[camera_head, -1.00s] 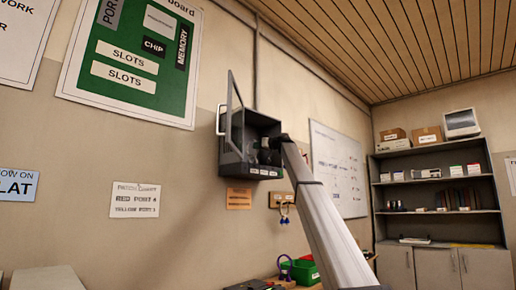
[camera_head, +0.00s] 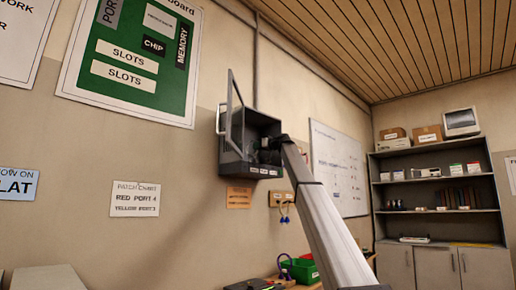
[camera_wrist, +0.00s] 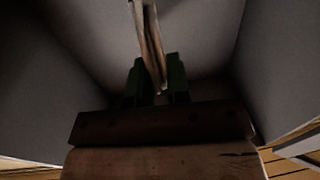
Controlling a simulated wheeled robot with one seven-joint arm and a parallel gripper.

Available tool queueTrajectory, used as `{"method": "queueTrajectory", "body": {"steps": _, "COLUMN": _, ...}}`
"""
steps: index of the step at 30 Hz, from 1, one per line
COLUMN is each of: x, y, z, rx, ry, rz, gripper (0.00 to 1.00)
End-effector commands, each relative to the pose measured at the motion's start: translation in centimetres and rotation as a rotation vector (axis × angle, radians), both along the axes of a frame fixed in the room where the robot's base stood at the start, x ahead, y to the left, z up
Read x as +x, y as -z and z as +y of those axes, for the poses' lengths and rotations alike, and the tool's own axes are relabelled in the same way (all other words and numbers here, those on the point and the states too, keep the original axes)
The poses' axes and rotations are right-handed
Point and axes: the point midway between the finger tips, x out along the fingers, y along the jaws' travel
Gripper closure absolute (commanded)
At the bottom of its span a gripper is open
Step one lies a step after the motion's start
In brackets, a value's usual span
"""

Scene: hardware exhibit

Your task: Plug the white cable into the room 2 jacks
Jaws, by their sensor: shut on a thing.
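A grey wall box (camera_head: 229,157) hangs on the wall with its door swung open, and my arm reaches into it from the right. My gripper (camera_wrist: 157,84) has green fingertips, shut on a pale strand that looks like the white cable (camera_wrist: 147,38). The cable runs up from between the fingers in the wrist view. In the head view my gripper (camera_head: 268,150) is small and dark inside the box. The cable's plug end and the room 2 jacks cannot be made out. Small white labels (camera_head: 263,171) on the box's lower edge are too small to read.
The open door (camera_head: 235,112) stands out at the box's left. Below are an orange note (camera_head: 239,197) and a wall plate (camera_head: 281,199) with blue-purple cable loops. A green bin (camera_head: 302,270) sits on a table. Shelves (camera_head: 438,190) stand at the right.

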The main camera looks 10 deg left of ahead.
Motion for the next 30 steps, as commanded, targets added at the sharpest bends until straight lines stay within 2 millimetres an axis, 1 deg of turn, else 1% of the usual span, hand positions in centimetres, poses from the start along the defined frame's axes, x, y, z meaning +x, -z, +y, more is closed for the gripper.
{"method": "queueTrajectory", "body": {"steps": 11, "x": 0.01, "y": 0.00, "z": -0.01, "rx": 0.000, "ry": 0.000, "rz": 0.000, "gripper": 1.00}}
{"method": "queueTrajectory", "body": {"steps": 30, "x": 0.02, "y": 0.58, "z": -0.01, "rx": 0.000, "ry": 0.000, "rz": 0.000, "gripper": 1.00}}
